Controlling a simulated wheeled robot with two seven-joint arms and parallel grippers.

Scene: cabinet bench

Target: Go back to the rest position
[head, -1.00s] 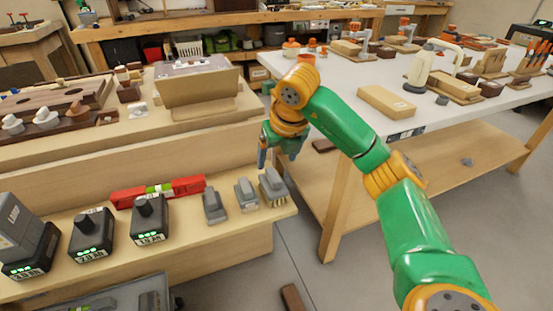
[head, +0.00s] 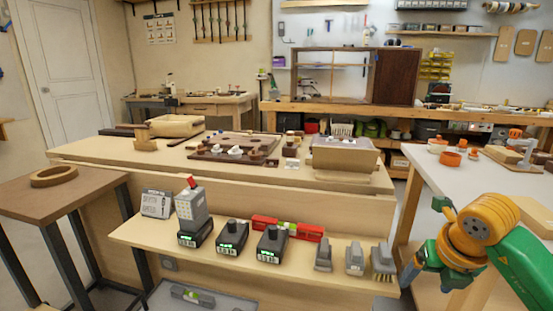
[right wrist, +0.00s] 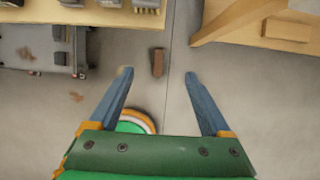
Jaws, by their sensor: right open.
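My right gripper (head: 432,285) hangs at the lower right of the head view, beside the right end of the low shelf and in front of the white table. In the right wrist view its two blue fingers (right wrist: 158,98) are spread wide with nothing between them, pointing over the grey floor. My right arm is green and orange and comes in from the right edge. My left gripper is in neither view now.
The low shelf (head: 150,237) holds black batteries (head: 232,238), a red level (head: 288,228) and several grey brushes (head: 355,258). A white table (head: 425,180) stands at right. A brown block (right wrist: 158,62) lies on the floor. A small table (head: 90,190) is at left.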

